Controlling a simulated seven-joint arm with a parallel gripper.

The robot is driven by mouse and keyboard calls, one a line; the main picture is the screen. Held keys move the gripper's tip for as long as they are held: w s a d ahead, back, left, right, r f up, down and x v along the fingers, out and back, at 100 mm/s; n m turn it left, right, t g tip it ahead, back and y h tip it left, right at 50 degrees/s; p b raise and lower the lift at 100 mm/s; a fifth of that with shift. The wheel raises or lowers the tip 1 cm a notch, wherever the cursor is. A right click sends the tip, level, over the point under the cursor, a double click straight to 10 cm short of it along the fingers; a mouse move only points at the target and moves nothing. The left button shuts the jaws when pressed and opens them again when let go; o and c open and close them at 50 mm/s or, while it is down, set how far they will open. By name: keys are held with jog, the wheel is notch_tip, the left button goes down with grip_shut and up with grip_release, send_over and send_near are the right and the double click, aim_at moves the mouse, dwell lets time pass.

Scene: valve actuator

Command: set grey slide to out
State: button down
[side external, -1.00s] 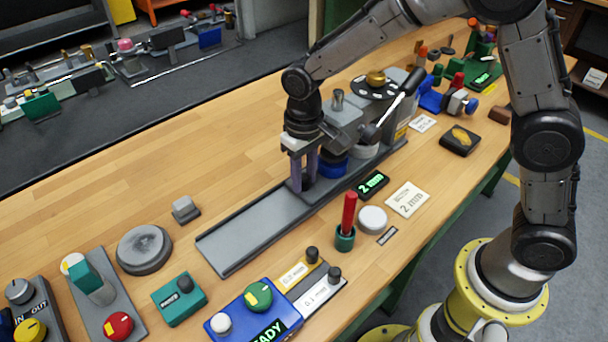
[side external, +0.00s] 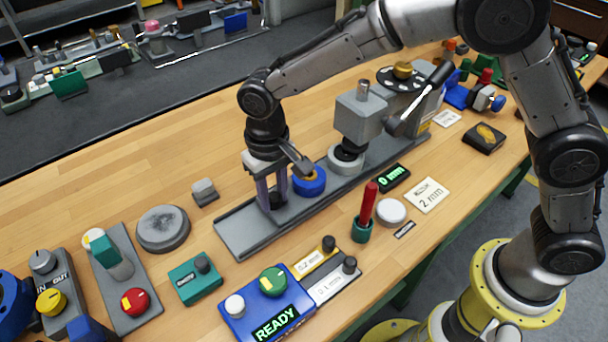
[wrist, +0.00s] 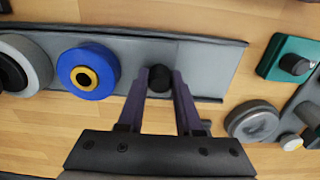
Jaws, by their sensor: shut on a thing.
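The grey slide (wrist: 152,52) sits on a long grey track (side external: 245,236) and carries a blue ring with a yellow centre (side external: 309,182). Its black knob (wrist: 159,80) stands at the slide's outer end. My gripper (side external: 272,200) points down and is shut on this knob, one finger on each side. The blue ring is beside the fingers and clear of the grey press head (side external: 360,118). The track's left end is bare. The wrist view also shows the blue ring (wrist: 88,72), left of the fingers.
A press lever (side external: 420,98) rises at the right. A small display (side external: 394,178) reads 0 mm. In front stand a red-handled tool in a green holder (side external: 366,212) and a blue READY box (side external: 262,308). A round grey disc (side external: 163,228) lies left of the track.

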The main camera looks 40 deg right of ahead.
jog(key=a, duration=0.8)
jog(key=shift+a+r, duration=0.1)
jog(key=c, duration=0.6)
grip_release()
notch_tip(320, 180, up, 14)
jog(key=shift+f, duration=0.1)
